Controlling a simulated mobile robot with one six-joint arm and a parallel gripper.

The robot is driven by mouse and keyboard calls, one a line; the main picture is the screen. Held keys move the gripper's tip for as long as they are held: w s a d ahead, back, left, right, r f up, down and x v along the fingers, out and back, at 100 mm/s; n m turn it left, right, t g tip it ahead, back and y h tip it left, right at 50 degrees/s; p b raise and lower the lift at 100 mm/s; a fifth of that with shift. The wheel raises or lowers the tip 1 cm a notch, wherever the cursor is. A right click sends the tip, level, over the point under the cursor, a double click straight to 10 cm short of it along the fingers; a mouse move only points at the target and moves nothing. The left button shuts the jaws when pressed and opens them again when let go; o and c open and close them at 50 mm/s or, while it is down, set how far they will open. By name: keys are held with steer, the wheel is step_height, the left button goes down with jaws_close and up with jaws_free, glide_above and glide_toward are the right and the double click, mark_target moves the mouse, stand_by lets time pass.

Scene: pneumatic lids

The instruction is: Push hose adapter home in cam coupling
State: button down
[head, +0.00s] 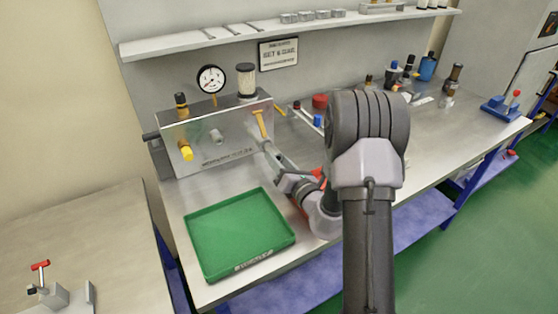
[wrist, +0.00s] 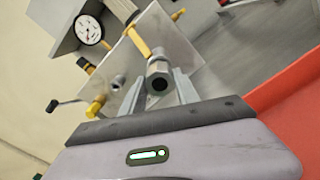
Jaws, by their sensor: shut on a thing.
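The cam coupling (wrist: 158,52) is on the front of the metal panel box, with yellow levers sticking out to either side. One yellow lever (head: 260,122) shows in the head view. My gripper (head: 267,149) reaches up to the box's right end. In the wrist view my gripper (wrist: 165,88) is shut on the grey hose adapter (wrist: 158,79), whose dark round bore faces the camera. The adapter is lined up in front of the coupling and its far end meets the mouth. How deep it sits is hidden.
A yellow knob (head: 186,153) and a bare metal port (head: 217,137) are left of the coupling. A gauge (head: 211,79) and a filter (head: 246,80) rise above the box. An empty green tray (head: 238,232) lies in front. Red material (wrist: 290,100) shows at the wrist view's right.

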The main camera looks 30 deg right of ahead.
steer(key=shift+w+p, duration=0.45)
steer(key=shift+w, duration=0.6)
steer(key=c, duration=0.8)
jaws_free()
steer(key=shift+s+b, duration=1.1)
steer(key=shift+s, duration=2.45)
steer(key=shift+d, duration=0.15)
